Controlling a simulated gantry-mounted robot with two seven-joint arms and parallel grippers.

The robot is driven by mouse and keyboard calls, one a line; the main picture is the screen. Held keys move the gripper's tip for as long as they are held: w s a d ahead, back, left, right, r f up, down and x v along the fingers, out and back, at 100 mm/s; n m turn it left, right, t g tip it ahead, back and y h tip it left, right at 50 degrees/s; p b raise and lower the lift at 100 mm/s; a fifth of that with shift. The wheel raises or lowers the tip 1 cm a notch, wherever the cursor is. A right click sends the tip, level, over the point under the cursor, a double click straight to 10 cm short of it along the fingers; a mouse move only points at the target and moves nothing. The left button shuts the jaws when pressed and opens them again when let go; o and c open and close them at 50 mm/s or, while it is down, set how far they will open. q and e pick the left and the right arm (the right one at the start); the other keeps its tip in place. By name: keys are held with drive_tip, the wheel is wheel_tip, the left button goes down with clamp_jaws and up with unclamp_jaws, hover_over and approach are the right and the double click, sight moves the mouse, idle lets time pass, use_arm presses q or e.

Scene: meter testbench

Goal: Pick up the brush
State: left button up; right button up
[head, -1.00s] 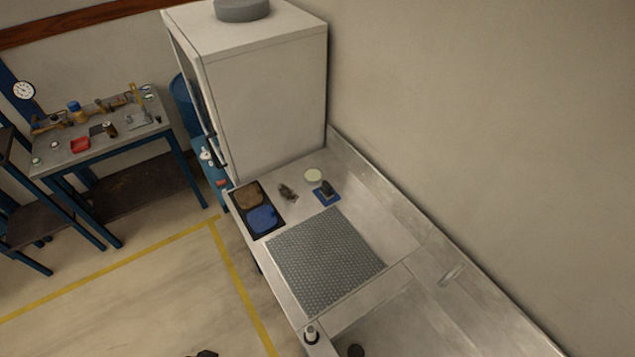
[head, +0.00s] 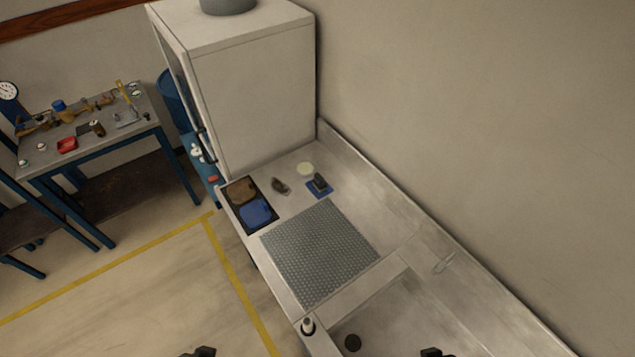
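A small dark object (head: 320,182) stands on a blue pad (head: 313,193) on the metal counter. A small brown object (head: 281,186) lies to its left. Both are too small to tell which is the brush. The dark tip of my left gripper (head: 199,352) shows at the bottom edge, over the floor. The dark tip of my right gripper (head: 433,353) shows at the bottom edge, over the sink area. Both are far from the small objects, and most of each is cut off by the frame.
A black tray (head: 222,191) with a brown and a blue part sits at the counter's left edge. A pale round disc (head: 305,169) lies behind. A perforated grey mat (head: 318,252) fills the middle. A white cabinet (head: 255,105) stands behind; a sink basin (head: 390,318) is in front.

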drive_tip(key=shift+o, duration=0.4)
drive_tip(key=o, duration=1)
drive_tip(key=shift+a, duration=0.1)
drive_tip(key=shift+c, duration=0.2)
